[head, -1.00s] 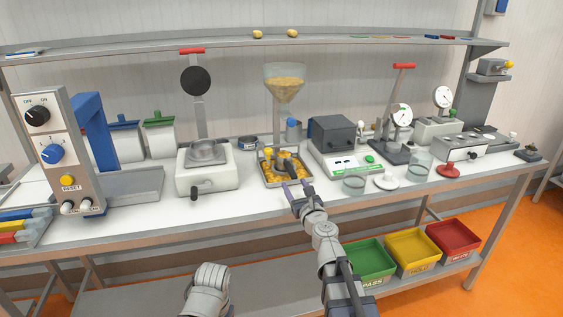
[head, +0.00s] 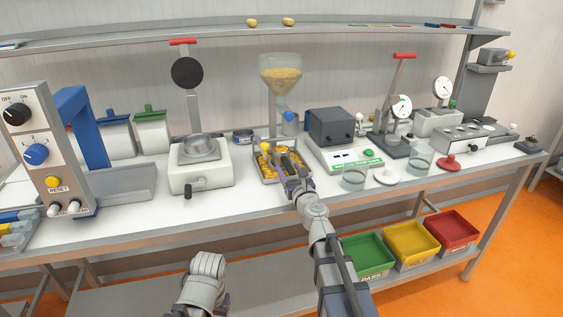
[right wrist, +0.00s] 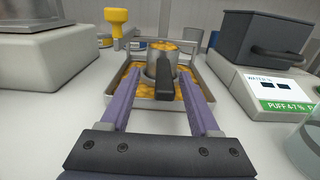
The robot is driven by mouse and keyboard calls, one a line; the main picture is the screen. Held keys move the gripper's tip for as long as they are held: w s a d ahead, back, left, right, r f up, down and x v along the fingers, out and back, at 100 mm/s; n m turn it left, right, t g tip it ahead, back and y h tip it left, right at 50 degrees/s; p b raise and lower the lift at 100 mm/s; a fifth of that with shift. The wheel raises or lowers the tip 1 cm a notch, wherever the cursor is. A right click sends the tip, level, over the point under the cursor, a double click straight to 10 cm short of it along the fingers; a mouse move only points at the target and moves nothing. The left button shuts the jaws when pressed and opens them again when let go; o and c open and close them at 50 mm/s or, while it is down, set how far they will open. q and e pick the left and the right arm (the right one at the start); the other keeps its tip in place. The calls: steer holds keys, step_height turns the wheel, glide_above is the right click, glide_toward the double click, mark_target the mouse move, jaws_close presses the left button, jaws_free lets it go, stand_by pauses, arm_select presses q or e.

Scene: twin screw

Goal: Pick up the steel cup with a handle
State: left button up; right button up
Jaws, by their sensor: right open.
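The steel cup with a dark handle (right wrist: 160,64) stands in a shallow metal tray (right wrist: 116,88) of golden grains, and grains show at its rim. Its handle points toward the wrist camera. My right gripper (right wrist: 158,82) is open, with its two purple fingers reaching over the tray's near edge, one on each side of the handle. No grip on the cup shows. In the head view the right gripper (head: 281,166) is at the tray (head: 265,182) and partly covers the cup.
A hopper of grains (head: 281,75) stands above the tray. A white press (head: 200,178) is to the left, and a moisture meter (head: 345,158) is close on the right. A glass beaker (head: 354,179) stands near the front edge. A yellow-handled tool (right wrist: 117,22) is behind the tray's left.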

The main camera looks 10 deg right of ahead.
mark_target(283, 156)
steer(key=shift+w+d+r, duration=0.1)
steer(key=shift+w, duration=1.25)
steer(key=shift+w+d, duration=0.1)
steer(key=shift+w, duration=1.2)
steer(key=shift+s, duration=0.1)
jaws_close()
